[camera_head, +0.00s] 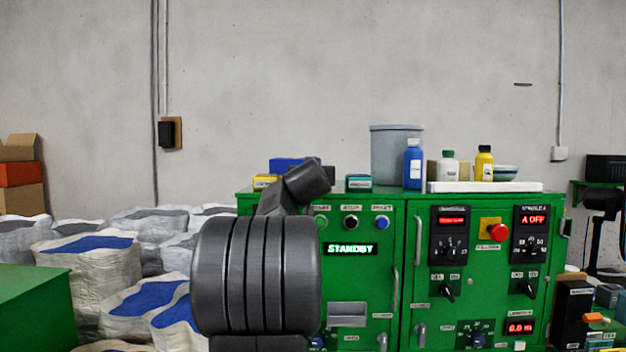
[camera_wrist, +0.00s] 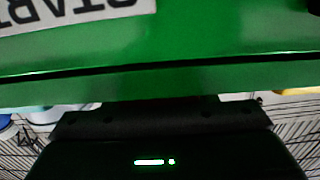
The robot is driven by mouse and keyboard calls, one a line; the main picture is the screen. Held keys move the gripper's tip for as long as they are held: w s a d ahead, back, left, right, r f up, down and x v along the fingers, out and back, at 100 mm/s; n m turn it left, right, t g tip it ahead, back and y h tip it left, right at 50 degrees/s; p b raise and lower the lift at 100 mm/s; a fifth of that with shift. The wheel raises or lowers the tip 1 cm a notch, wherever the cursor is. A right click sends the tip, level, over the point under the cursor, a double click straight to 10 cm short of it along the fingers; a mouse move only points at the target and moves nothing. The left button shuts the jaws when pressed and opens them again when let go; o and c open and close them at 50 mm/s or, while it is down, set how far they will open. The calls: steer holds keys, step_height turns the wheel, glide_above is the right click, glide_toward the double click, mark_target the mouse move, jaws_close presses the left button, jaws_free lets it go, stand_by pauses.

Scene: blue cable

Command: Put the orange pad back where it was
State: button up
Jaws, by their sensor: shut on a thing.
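My gripper shows in the wrist view as a dark body (camera_wrist: 165,140) with a small green light, close to a green surface with a white START label (camera_wrist: 75,12). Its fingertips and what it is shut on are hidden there. In the head view my dark arm stands before the left part of the green machine (camera_head: 375,285), and the gripper cannot be made out. I cannot identify the orange pad for certain. A small orange thing (camera_head: 594,317) lies at the lower right of the head view, away from my arm.
The machine's top holds a grey bin (camera_head: 396,153), a blue bottle (camera_head: 412,165), a white bottle, a yellow bottle and small boxes. A white tray (camera_head: 485,187) lies at its right. Several white sacks (camera_head: 90,265) stand at left.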

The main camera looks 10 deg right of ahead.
steer(key=shift+f, duration=0.15)
steer(key=o, duration=1)
steer(key=shift+o, duration=0.2)
steer(key=shift+r, duration=0.25)
steer(key=shift+s+a+f, duration=0.1)
steer(key=shift+s+f, duration=0.05)
steer(key=shift+s, duration=0.15)
steer(key=s+a+b, duration=0.2)
steer(key=s+b, duration=0.2)
steer(key=s, duration=0.7)
steer(key=shift+s, duration=0.15)
